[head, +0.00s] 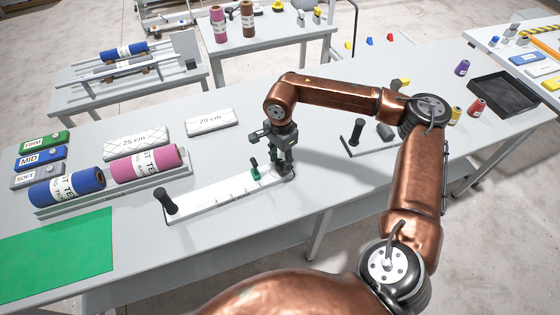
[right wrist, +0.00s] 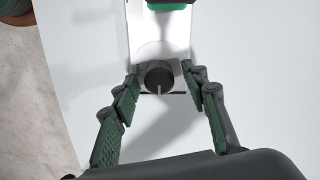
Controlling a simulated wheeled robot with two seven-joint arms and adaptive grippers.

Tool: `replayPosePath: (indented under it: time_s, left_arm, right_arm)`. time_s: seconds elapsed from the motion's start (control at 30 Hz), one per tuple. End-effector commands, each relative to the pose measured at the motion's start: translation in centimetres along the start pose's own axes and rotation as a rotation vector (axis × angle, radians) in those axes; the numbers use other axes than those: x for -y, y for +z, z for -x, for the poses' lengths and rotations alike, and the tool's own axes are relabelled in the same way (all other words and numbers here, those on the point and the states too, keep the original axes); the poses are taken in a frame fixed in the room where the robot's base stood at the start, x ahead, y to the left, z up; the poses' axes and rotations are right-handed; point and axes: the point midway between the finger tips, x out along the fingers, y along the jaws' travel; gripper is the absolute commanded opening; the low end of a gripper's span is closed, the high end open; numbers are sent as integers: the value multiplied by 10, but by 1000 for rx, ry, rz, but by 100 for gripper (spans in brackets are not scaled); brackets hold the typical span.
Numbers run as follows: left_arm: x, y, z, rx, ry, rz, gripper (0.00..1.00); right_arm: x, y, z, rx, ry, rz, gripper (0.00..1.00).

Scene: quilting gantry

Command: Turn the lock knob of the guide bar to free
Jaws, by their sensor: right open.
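The white guide bar (head: 215,196) lies on the grey table in the head view, with a black upright handle (head: 167,200) at its left end and a green part (head: 256,172) near its right end. My right gripper (head: 284,164) points down over the bar's right end. In the right wrist view the dark round lock knob (right wrist: 159,75) sits between my open fingers, with gaps on both sides. A pale line on the knob points to the bottom of that view. In the head view the gripper hides the knob. My left gripper is not in view.
Pink (head: 146,165) and blue (head: 66,187) rolls lie in a rack at the left, near a green mat (head: 58,254). Another black-handled tool (head: 356,135) stands to the right of the gripper. A black tray (head: 503,95) lies farther right. Table before the bar is clear.

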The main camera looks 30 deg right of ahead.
Motion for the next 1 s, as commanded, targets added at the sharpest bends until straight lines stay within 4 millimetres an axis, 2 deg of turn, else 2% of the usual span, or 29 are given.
replayPosePath:
  time_s: [0.23,0.8,1.0]
  left_arm:
    - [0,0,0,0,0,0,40]
    - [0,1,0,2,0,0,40]
    - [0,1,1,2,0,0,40]
  right_arm:
    - [0,0,0,1,0,0,40]
    - [0,0,0,1,-1,1,1]
    - [0,1,0,1,-1,-9,0]
